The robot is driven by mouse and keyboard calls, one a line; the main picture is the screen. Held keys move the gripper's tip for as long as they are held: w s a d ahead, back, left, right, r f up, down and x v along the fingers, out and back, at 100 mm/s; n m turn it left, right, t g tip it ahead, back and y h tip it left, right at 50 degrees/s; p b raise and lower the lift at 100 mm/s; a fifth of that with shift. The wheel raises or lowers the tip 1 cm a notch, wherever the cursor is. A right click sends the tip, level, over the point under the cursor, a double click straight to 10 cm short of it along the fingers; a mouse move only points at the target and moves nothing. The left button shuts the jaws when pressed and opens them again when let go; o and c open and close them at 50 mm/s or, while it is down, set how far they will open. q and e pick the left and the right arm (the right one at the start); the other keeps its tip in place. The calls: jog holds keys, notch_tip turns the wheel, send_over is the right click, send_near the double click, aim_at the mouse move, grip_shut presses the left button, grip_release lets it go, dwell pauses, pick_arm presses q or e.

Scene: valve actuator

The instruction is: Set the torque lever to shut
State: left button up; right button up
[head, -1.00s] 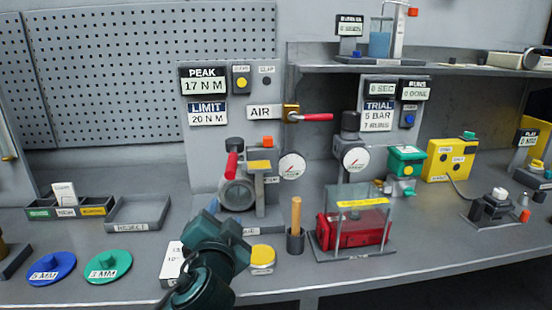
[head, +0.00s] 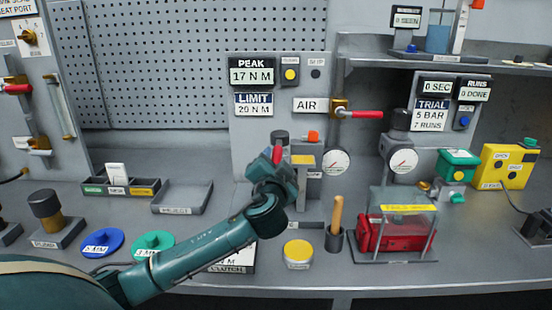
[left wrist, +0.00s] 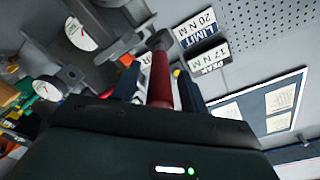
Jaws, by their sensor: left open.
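A red-handled lever (head: 277,154) on the test rig under the PEAK 17 N M and LIMIT 20 N M displays is taken to be the torque lever; no label on it can be read. My left gripper (head: 275,168) is in front of the rig and hides most of the lever and the round body behind it. In the left wrist view the red handle (left wrist: 161,80) lies between the two fingers of my open left gripper (left wrist: 160,85). I cannot tell if either finger touches it. My right gripper is not in view.
A second red-handled lever (head: 366,114) sticks out right beside the AIR label. A yellow-topped jar (head: 298,253), a wooden-handled tool (head: 337,213) in a cup and a clear-covered red box (head: 370,234) stand right of my arm. Blue (head: 102,242) and green (head: 153,243) discs lie left.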

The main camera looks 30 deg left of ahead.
pick_arm(q)
jog(key=shift+w+a, duration=0.2)
jog(key=shift+w, duration=0.2)
grip_shut()
dwell(0.4)
